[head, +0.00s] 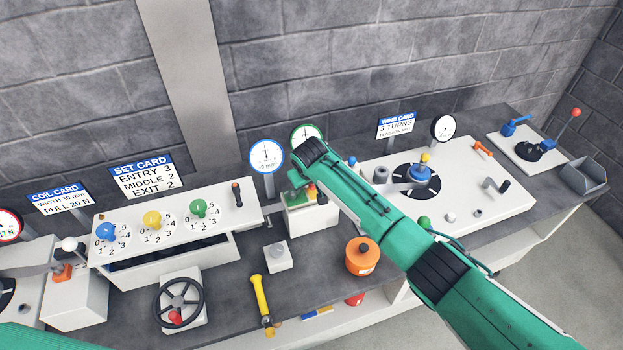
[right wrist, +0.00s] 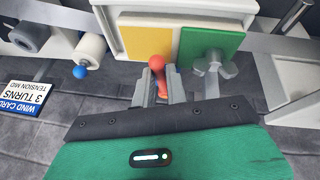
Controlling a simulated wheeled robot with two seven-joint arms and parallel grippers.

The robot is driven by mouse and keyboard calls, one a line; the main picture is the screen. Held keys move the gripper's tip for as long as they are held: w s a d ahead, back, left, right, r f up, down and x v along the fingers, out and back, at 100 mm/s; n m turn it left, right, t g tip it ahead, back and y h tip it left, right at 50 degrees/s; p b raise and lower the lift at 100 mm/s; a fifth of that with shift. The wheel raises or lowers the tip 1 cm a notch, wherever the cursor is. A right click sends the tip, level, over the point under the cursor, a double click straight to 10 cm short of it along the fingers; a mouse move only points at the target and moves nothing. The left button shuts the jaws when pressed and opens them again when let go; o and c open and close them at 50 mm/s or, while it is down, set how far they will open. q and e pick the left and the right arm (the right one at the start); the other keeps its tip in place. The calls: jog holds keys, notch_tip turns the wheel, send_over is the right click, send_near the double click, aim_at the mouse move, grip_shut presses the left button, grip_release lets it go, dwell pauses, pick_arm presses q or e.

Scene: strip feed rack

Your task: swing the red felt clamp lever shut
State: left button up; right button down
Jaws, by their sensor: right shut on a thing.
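The red felt clamp lever shows in the right wrist view as a red rod with a round knob (right wrist: 164,60). My right gripper (right wrist: 160,86) has its two grey fingers closed on either side of the lever, just below the knob. Behind it are a yellow pad (right wrist: 150,42) and a green pad (right wrist: 208,42) in a pale frame. In the head view my right arm reaches in from the lower right, and its gripper (head: 304,186) is at the small white clamp box (head: 315,222). The arm hides much of the lever there. My left gripper is out of view.
A grey wing knob (right wrist: 213,67) stands close right of the gripper. Left of the box is the dial panel (head: 180,227); right is the winding plate (head: 470,185). An orange pot (head: 360,258), a white block (head: 278,256) and a yellow-handled tool (head: 260,295) lie nearer.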

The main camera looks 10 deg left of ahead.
dwell(0.3)
jog(key=c, duration=1.4)
grip_release()
jog(key=shift+c, duration=0.2)
jog(key=shift+o, duration=0.2)
